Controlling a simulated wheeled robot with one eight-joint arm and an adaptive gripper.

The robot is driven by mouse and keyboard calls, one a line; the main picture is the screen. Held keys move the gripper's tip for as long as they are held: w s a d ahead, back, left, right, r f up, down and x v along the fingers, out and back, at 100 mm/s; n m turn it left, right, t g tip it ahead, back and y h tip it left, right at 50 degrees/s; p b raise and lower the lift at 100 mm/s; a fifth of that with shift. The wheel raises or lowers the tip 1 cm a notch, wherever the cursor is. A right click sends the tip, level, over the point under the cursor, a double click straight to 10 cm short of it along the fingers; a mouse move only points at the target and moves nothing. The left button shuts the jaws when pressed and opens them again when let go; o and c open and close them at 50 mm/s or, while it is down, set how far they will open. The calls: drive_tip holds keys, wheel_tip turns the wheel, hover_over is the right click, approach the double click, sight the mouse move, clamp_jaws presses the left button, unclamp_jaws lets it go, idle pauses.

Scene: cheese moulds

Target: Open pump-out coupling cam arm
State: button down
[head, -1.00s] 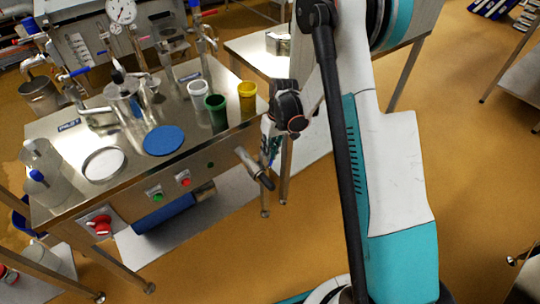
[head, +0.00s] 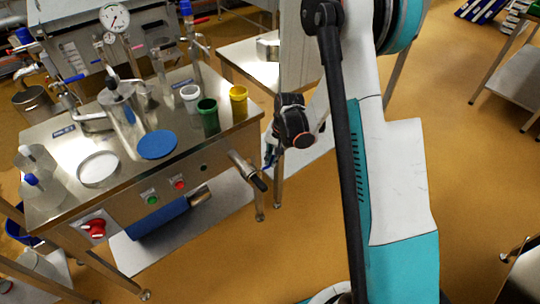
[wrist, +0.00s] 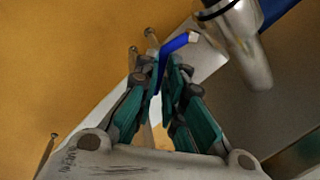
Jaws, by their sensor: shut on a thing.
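My gripper (wrist: 163,78) has teal fingers, drawn close together. They are shut on a blue cam arm (wrist: 177,45) in the wrist view. The cam arm slants up and right from between the fingertips and ends in a pale tip. To its right is a steel pipe piece (wrist: 247,50) with a black ring, apart from the fingers. In the head view a steel outlet pipe (head: 242,166) with a dark end juts from the table's right front. My gripper (head: 270,156) is just right of it, mostly hidden behind my dark wrist. The joint between cam arm and coupling cannot be made out.
The steel table (head: 62,212) carries a blue disc (head: 157,145), a white dish (head: 98,168), and white, green and yellow cups. A red knob (head: 95,228) is on its front. A blue cylinder (head: 157,219) lies underneath. The floor to the right is mostly clear.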

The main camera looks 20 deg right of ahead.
drive_tip(key=shift+s+d+f+m, duration=0.1)
drive_tip(key=shift+s+m, duration=0.45)
drive_tip(key=shift+m, duration=0.25)
drive_tip(key=c, duration=1.7)
unclamp_jaws()
drive_tip(key=r, duration=0.4)
drive_tip(key=s+d+r, duration=0.1)
drive_tip(key=r, duration=0.7)
drive_tip(key=shift+s+d, duration=0.25)
drive_tip(key=shift+s, duration=0.05)
